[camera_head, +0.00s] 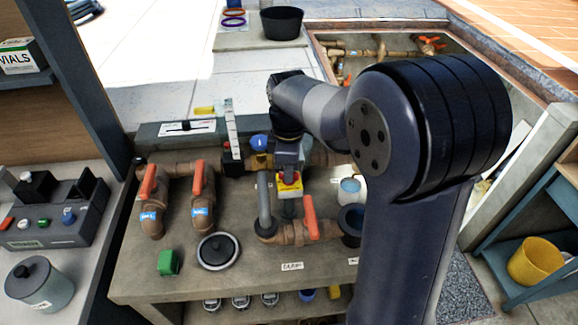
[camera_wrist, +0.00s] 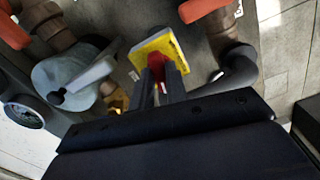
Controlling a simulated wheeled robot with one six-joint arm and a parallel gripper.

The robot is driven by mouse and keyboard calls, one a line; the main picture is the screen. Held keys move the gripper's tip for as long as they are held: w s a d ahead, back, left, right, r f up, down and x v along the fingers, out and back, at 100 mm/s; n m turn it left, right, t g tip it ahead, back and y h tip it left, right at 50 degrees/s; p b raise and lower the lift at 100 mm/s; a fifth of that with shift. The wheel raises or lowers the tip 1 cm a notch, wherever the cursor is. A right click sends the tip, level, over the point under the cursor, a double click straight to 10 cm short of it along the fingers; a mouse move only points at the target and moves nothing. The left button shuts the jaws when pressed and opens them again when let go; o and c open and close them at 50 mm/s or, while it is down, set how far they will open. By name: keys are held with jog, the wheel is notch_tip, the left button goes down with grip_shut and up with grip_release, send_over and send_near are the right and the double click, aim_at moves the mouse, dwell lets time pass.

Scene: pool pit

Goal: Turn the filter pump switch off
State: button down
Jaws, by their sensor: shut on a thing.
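The filter pump switch is a yellow plate (camera_head: 290,190) with a red knob, in the middle of the workbench pipework. In the wrist view the yellow plate (camera_wrist: 160,43) is tilted, and the red knob (camera_wrist: 156,59) sits between my fingertips. My gripper (camera_head: 289,168) reaches down onto the switch from behind. In the wrist view my gripper (camera_wrist: 160,72) is shut on the red knob. The fingers hide part of the knob, and I cannot tell its exact setting.
Orange-handled valves (camera_head: 148,182) stand left of the switch, and another orange handle (camera_head: 310,217) is close at its right. A grey pipe (camera_head: 264,195) rises beside it.

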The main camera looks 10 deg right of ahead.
jog(key=shift+n, duration=1.2)
jog(key=c, duration=1.4)
grip_release()
notch_tip(320, 180, up, 11)
jog(key=shift+f, duration=0.2)
